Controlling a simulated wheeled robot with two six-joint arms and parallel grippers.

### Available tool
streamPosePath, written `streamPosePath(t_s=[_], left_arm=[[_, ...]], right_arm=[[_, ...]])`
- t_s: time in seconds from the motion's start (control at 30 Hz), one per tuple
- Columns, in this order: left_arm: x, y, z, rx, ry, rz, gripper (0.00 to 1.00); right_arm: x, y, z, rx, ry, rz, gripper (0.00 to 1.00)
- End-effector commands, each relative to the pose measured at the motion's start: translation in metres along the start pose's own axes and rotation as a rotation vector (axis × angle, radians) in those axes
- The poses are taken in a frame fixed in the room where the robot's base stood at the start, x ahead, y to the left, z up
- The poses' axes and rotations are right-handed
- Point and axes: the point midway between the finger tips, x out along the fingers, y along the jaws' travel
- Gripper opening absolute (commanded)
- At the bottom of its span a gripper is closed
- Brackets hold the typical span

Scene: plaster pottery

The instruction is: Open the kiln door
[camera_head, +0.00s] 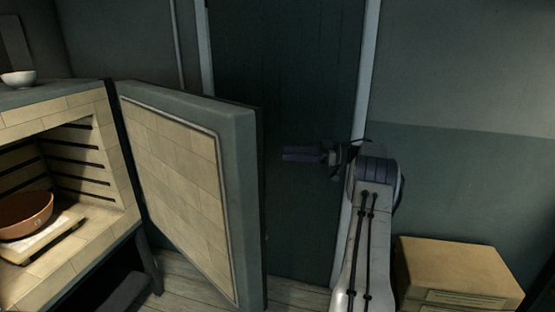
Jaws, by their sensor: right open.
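The kiln (112,205) stands at the left, with its brick-lined chamber in plain view. Its thick door (175,170) is swung wide open to the right of the opening, its brick-lined inner face toward me. My right gripper (286,153) is to the right of the door's free edge, pointing left. It is open and holds nothing. A gap of dark background shows between its fingertips and the door edge. The door's outer face and handle are hidden. My left gripper is not in view.
A brown bowl (25,214) sits on a pale slab (42,243) inside the kiln. A small white bowl (18,78) stands on the kiln top. A cardboard box (455,270) is at the lower right. A dark room door (285,65) is behind.

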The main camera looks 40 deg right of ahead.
Motion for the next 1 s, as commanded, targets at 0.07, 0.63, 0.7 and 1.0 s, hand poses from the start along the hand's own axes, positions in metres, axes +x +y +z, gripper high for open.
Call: streamPosePath(t_s=[0.07, 0.63, 0.7, 1.0], left_arm=[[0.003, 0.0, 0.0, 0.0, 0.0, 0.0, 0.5], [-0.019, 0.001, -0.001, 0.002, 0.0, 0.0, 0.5], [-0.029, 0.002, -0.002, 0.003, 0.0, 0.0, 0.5], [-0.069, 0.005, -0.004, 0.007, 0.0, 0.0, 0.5]], right_arm=[[-0.007, 0.0, 0.001, 0.001, 0.0, 0.002, 0.59], [-0.009, 0.0, -0.023, 0.0, 0.0, 0.0, 0.0], [-0.009, 0.0, -0.032, 0.001, 0.0, 0.0, 0.0], [-0.013, 0.0, -0.072, 0.001, 0.0, 0.004, 0.0]])
